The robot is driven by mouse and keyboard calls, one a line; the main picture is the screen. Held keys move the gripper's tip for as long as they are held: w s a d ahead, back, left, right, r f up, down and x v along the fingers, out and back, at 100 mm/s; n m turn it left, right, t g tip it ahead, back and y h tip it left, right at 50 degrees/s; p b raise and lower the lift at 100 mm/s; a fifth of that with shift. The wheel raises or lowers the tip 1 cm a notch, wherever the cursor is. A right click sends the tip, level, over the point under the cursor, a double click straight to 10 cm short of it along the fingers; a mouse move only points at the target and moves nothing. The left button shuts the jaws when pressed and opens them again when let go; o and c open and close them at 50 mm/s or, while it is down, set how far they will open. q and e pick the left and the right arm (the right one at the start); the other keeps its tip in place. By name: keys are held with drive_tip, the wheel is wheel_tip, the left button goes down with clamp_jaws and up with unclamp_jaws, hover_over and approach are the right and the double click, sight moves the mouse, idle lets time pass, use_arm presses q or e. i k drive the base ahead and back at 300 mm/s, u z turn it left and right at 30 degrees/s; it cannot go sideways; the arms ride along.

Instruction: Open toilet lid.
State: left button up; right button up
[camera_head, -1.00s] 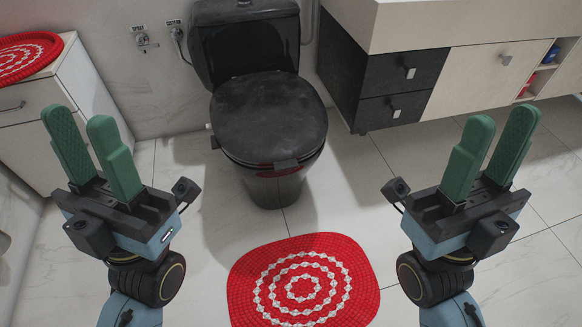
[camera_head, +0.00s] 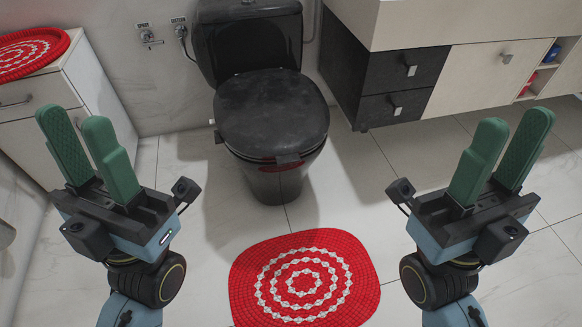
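The black toilet (camera_head: 278,178) stands against the back wall in the middle of the head view. Its black lid (camera_head: 271,112) lies down flat over the bowl, in front of the upright tank (camera_head: 252,40). My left gripper (camera_head: 78,132) is at the left, with its two green fingers apart and nothing between them. My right gripper (camera_head: 512,138) is at the right, also with its fingers apart and empty. Both grippers are well clear of the toilet, one on each side and nearer to me.
A red and white rug (camera_head: 250,285) lies on the tiled floor in front of the toilet. A white cabinet (camera_head: 98,90) with a red mat (camera_head: 30,55) stands at the left. A vanity with dark drawers (camera_head: 400,75) is at the right.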

sight(279, 114)
drive_tip(key=k, duration=1.25)
drive_tip(key=u, duration=0.65)
drive_tip(key=i, duration=1.7)
drive_tip(key=z, duration=0.8)
drive_tip(key=i, duration=0.35)
